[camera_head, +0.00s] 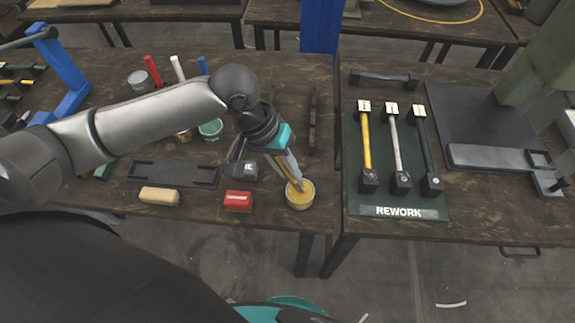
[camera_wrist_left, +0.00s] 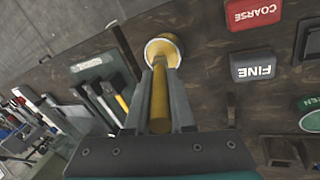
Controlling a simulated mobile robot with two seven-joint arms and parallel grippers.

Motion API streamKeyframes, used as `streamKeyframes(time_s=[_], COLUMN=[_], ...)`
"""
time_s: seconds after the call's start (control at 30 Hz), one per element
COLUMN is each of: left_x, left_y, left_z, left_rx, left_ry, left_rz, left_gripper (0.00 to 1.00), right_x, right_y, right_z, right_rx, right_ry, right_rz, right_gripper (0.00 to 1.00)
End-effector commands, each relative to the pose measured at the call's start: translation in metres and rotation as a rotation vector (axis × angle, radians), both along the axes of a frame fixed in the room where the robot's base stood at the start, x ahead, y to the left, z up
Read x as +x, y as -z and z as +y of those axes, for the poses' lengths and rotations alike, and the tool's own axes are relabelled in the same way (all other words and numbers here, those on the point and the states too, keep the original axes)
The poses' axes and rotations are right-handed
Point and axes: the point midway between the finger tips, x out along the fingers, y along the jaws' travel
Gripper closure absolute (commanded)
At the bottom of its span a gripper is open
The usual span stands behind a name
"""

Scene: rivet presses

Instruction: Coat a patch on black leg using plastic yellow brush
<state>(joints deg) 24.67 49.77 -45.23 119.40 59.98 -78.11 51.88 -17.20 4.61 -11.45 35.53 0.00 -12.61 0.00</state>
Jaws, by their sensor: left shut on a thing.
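My left gripper (camera_head: 291,174) is shut on a yellow brush (camera_wrist_left: 159,98), whose handle lies between the fingers in the left wrist view. The brush points down at a round pot of yellow paint (camera_head: 300,196), and its far end is at or inside the pot's mouth. The pot also shows in the wrist view (camera_wrist_left: 163,46). The bristles are hidden. The black leg (camera_head: 426,142) lies at the right of a dark green REWORK mat (camera_head: 398,205), beside a grey leg (camera_head: 395,140) and a yellow leg (camera_head: 366,140). My right gripper is not in view.
A red COARSE block (camera_head: 238,200), a dark FINE block (camera_head: 245,170) and a tan block (camera_head: 159,196) lie left of the pot. A green pot (camera_head: 211,130) stands behind. A gap separates the two tables. A grey press stands at the right.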

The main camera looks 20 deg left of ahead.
Motion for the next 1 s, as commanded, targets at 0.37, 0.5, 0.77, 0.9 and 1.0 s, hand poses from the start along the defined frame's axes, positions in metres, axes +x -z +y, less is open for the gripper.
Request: streamKeyframes(time_s=[0.37,0.5,0.77,0.9,1.0], left_x=[-0.0004,-0.0005,-0.0006,-0.0008,-0.0009], left_y=[0.0007,0.0009,0.0012,0.0013,0.0014], left_z=[0.0002,0.0002,0.0002,0.0002,0.0002], left_rx=[0.001,0.001,0.001,0.002,0.002], left_ry=[0.001,0.001,0.0,0.0,0.0], left_rz=[0.002,0.002,0.002,0.003,0.003], left_gripper=[1.0,1.0,1.0,1.0,1.0], right_x=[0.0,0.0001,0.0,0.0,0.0], right_y=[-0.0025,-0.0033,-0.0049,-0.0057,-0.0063], right_z=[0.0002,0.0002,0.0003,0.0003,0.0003], right_rx=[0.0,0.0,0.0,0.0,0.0], right_ry=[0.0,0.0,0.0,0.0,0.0], right_rz=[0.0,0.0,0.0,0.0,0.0], right_gripper=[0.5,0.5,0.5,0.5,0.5])
